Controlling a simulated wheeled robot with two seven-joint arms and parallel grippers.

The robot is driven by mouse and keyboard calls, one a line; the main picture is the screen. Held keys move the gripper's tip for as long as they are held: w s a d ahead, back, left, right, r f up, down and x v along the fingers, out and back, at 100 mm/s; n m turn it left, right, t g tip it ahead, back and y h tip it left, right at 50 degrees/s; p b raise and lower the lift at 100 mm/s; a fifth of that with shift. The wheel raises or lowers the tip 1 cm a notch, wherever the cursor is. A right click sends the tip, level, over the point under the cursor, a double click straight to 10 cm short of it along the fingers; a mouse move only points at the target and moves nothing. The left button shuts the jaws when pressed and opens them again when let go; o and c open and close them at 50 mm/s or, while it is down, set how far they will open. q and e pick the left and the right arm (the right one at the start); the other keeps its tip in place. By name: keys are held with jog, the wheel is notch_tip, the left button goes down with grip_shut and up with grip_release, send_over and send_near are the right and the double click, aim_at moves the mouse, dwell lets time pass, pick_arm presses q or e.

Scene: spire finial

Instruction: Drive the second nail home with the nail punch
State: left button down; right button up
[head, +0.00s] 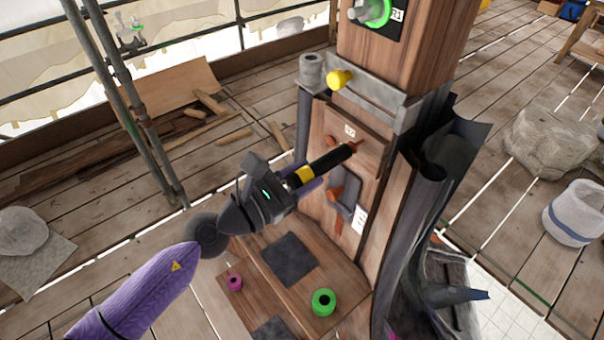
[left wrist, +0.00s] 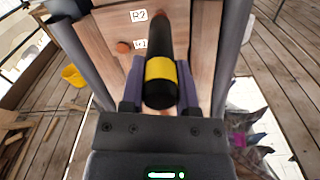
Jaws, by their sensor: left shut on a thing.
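My left gripper (head: 304,178) is shut on the nail punch (head: 325,163), a black rod with a yellow band; the punch also shows in the left wrist view (left wrist: 161,82). The punch points up and right at a wooden board (head: 368,150) on the post, below a white label. Its reddish-brown tip end (head: 354,144) is at or very near the board; I cannot tell whether it touches a nail. A copper nail head (left wrist: 124,47) shows left of the punch in the left wrist view. The nail at the tip is hidden or merges with it. My right gripper is not in view.
A grey bracket (head: 347,208) is on the post below the board. A yellow knob (head: 340,79) sticks out above. Green (head: 324,302) and pink (head: 234,283) ring-shaped pieces stand on the wooden base. A dark curled sheet (head: 452,150) stands close right of the post.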

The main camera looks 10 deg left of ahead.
aim_at(291, 183)
pick_arm(q)
jog(key=shift+w+r, duration=0.1)
jog(key=shift+w, duration=0.05)
jog(key=shift+w+d, duration=0.35)
jog(key=shift+p+x, duration=0.35)
jog(key=shift+x, duration=0.55)
dwell(0.4)
jog(key=shift+s+a, duration=0.35)
jog(key=shift+s, duration=0.15)
jog(key=b+v, duration=0.2)
jog(key=v, duration=0.2)
jog(key=shift+s+a+f, duration=0.2)
jog(key=shift+s+a, duration=0.1)
jog(key=shift+s+a+r, duration=0.15)
jog(key=shift+s+a, duration=0.1)
jog(key=shift+s, duration=0.1)
